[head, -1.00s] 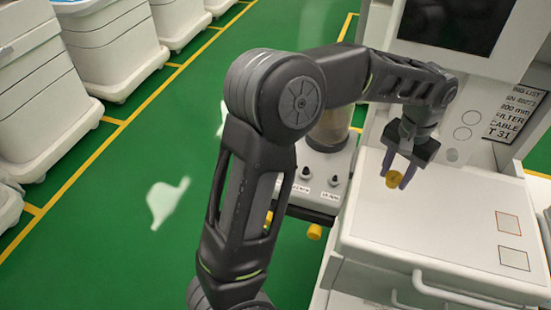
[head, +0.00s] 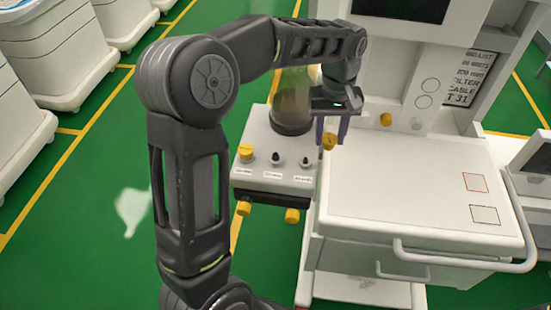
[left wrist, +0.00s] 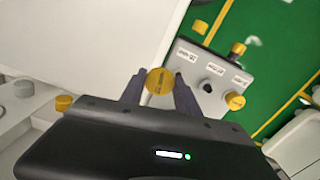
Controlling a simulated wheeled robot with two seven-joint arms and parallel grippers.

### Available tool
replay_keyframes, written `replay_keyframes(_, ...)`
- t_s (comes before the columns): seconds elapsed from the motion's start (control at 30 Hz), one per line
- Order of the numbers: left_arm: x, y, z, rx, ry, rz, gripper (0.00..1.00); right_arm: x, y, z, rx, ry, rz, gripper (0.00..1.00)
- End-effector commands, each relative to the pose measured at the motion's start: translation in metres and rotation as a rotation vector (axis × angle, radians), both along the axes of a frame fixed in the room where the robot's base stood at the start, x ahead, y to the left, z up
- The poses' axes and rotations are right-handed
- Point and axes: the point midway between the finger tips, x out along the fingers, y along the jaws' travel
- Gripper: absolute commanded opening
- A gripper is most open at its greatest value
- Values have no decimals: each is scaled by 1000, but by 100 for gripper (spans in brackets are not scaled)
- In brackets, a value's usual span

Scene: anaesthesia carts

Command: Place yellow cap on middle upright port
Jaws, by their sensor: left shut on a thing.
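My left gripper (head: 331,138) is shut on a yellow cap (head: 329,142), held in the air beside the right end of the white port block (head: 272,188). The held cap (left wrist: 160,81) also shows between the fingertips in the left wrist view. On the block's top, the left upright port carries a yellow cap (head: 245,152). The middle upright port (head: 275,158) and the right upright port (head: 304,161) show dark, uncapped tops. The middle port (left wrist: 208,87) also shows in the left wrist view, apart from the held cap. My right gripper is out of view.
Yellow caps (head: 243,208) (head: 292,215) sit on the block's front. A clear canister (head: 291,105) stands behind the ports. The white cart top (head: 400,190) lies to the right and is mostly clear. Another yellow cap (head: 386,119) is on the cart's back panel.

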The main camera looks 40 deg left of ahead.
Motion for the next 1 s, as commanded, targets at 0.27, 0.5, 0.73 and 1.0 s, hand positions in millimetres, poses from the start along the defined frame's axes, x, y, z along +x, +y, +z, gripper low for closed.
replay_keyframes(0.27,-33,84,10,4,11,891,0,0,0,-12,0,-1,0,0)
replay_keyframes(0.5,-53,119,18,16,11,1333,0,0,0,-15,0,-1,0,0)
replay_keyframes(0.73,-55,122,19,18,11,1393,0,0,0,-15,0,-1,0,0)
replay_keyframes(1.0,-55,122,11,19,13,1390,0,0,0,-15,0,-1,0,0)
